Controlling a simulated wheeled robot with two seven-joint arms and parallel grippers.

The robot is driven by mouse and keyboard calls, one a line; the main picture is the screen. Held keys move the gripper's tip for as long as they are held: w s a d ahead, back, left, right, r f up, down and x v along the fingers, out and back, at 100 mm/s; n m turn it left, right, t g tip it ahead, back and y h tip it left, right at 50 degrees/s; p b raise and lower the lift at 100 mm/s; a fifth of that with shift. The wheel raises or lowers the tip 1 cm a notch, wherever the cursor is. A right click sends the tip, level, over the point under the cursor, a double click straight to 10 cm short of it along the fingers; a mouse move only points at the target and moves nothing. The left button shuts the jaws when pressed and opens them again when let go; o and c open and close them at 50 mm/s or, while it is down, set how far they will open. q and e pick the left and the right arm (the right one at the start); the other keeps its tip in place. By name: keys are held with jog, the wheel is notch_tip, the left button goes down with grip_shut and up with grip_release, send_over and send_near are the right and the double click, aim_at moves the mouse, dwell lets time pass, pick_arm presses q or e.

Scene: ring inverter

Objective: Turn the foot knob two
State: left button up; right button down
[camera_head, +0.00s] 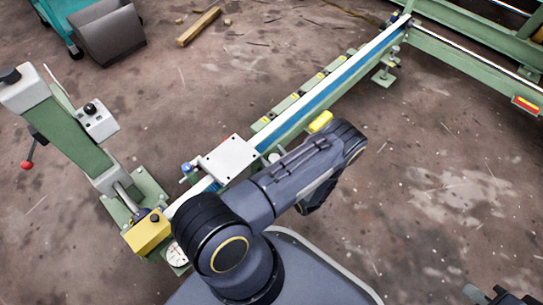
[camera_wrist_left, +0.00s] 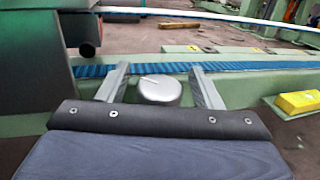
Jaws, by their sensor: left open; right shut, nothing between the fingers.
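A silver round knob (camera_wrist_left: 160,90) with a pale line on its top stands at the green machine rail in the left wrist view. My left gripper (camera_wrist_left: 159,70) is open, with one finger on each side of the knob. A gap shows between the knob and the right finger; the left finger is close to it, and contact cannot be told. My right gripper (camera_head: 500,295) is partly in view at the bottom right corner, shut and empty.
The green rail with a blue strip (camera_head: 340,75) runs up to the right. A yellow block (camera_head: 320,122) sits beside my left arm. A white plate (camera_head: 228,158), a yellow box (camera_head: 148,232) and a green-white post (camera_head: 70,135) stand left. The floor right is mostly clear.

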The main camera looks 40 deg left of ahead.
pick_arm(q)
jog(key=shift+w+a, duration=0.15)
jog(key=shift+a, duration=0.3)
jog(key=c, duration=1)
jog(key=shift+m+t, duration=0.3)
jog(key=shift+t, duration=0.2)
jog(key=m+t+h+p, duration=0.1)
jog(key=m+t+h, duration=0.1)
jog(key=t, duration=0.1)
jog(key=shift+w+d+r, duration=0.1)
jog(key=shift+d, duration=0.05)
jog(key=shift+w+d+m+t+h+p, duration=0.15)
jog(key=shift+m+t+h+p, duration=0.35)
jog(key=shift+m+t+h, duration=0.4)
jog(key=shift+w+m+t+h+p, duration=0.1)
jog(key=shift+m+t+h+p, duration=0.35)
jog(key=shift+m+t+h, duration=0.45)
